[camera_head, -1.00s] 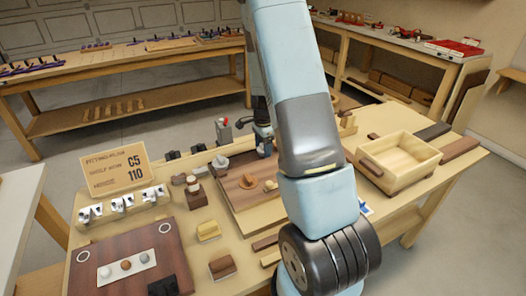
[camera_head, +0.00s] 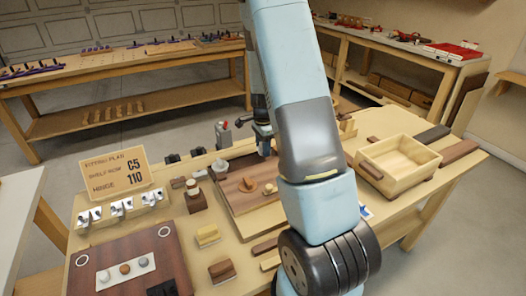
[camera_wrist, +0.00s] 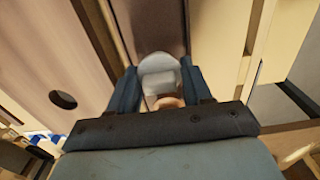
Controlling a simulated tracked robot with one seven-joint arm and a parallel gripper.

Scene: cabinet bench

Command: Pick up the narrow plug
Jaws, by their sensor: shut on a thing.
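My gripper (camera_wrist: 158,88) is shut on a short pale grey piece with a rounded end, which I take to be the narrow plug (camera_wrist: 158,68). It sits between the two blue fingers in the wrist view, with a tan part showing at the wrist side. In the head view my gripper (camera_head: 264,146) is small, at the back of the dark wooden board (camera_head: 238,205), left of my arm. The plug cannot be made out there. Two round tan pieces, one (camera_head: 249,183) and another (camera_head: 270,188), stay on the board.
A pale wooden box (camera_head: 398,164) stands right of my arm. A sign (camera_head: 115,174), a metal-fitted rack (camera_head: 122,208) and a dark panel with a white strip (camera_head: 126,270) are at the left.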

